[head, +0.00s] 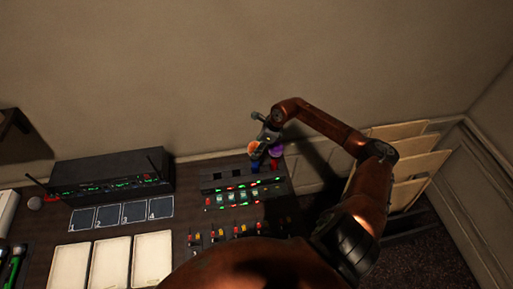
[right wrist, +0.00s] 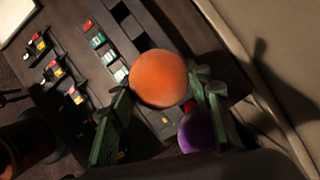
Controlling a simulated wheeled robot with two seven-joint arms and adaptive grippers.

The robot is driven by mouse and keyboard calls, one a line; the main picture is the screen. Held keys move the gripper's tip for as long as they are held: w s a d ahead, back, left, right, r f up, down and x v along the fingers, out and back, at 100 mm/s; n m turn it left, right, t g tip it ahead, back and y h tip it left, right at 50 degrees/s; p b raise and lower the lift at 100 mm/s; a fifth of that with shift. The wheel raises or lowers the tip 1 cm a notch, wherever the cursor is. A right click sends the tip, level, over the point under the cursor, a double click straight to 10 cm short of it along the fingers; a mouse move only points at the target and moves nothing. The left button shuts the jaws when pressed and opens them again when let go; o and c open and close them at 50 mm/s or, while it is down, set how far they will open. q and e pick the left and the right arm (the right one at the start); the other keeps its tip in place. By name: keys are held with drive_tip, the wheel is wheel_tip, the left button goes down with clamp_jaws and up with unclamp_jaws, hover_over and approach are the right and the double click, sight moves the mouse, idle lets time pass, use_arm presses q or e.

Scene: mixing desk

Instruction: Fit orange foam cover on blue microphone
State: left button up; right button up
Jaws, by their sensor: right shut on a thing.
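The orange foam cover (head: 254,147) is a ball at the back right of the mixing desk. It fills the space between the fingers of my right gripper (head: 264,139), which is shut on it. The right wrist view shows the cover (right wrist: 160,78) large between the two green fingers. The blue microphone (head: 255,165) shows just below the cover in the head view; whether they touch or the cover sits around its head I cannot tell. In the right wrist view the microphone is hidden behind the cover. My left gripper is not in view.
A purple foam cover (head: 277,151) on a red microphone (head: 274,164) stands close to the right of the blue one, beside my right finger. The mixer (head: 232,196) lies in front. A black receiver (head: 112,175), blank cards (head: 103,262) and numbered squares (head: 121,214) lie left.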

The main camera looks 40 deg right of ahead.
drive_tip(key=shift+f+b, duration=0.75)
drive_tip(key=shift+f, duration=0.25)
drive_tip(key=o, duration=0.8)
drive_tip(key=shift+o, duration=0.4)
drive_tip(key=o, duration=0.4)
drive_tip(key=shift+c, duration=0.2)
drive_tip(key=shift+r, duration=0.1)
drive_tip(key=shift+r+p, duration=1.4)
drive_tip(key=shift+r, duration=2.05)
